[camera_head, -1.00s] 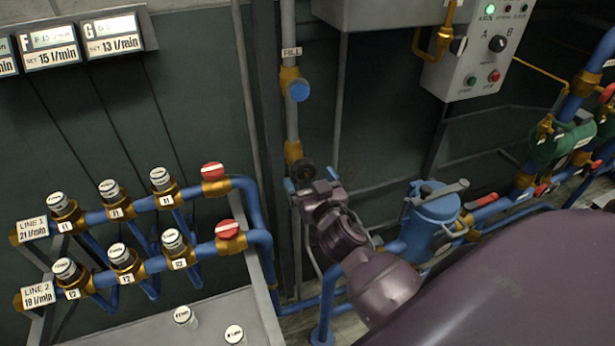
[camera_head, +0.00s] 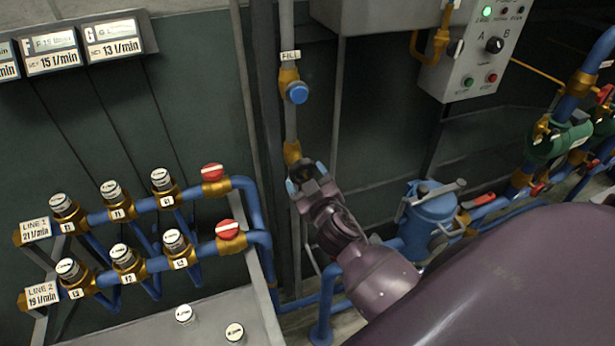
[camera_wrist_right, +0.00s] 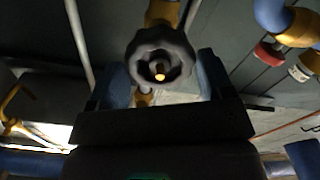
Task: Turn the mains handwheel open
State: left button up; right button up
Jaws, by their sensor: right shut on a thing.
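The mains handwheel (camera_wrist_right: 160,62) is a dark, lobed wheel with a brass stem end at its centre. In the head view the handwheel (camera_head: 303,172) is a small dark round shape below the brass fitting on the vertical pipe, partly hidden by my gripper. My right gripper (camera_head: 306,179) reaches it from below right, with its blue fingertips on either side of the wheel. In the right wrist view the blue fingers (camera_wrist_right: 166,82) flank the wheel's rim, and the gripper is shut on it. My left gripper is not in view.
A blue knob (camera_head: 298,93) sits above on the same pipe, under the FILL label. Two valves with red-and-white caps (camera_head: 230,229) stand to the left. A blue canister (camera_head: 431,212) is right of my right arm. A control box (camera_head: 476,60) hangs above right.

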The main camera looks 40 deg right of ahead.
jog(key=n+p, duration=0.1)
jog(key=n, duration=0.2)
jog(key=shift+r, duration=0.15)
jog(key=shift+n, duration=0.9)
jog(key=shift+n+p, duration=0.5)
jog(key=shift+n, duration=0.6)
jog(key=n, duration=0.2)
jog(key=shift+n, duration=0.3)
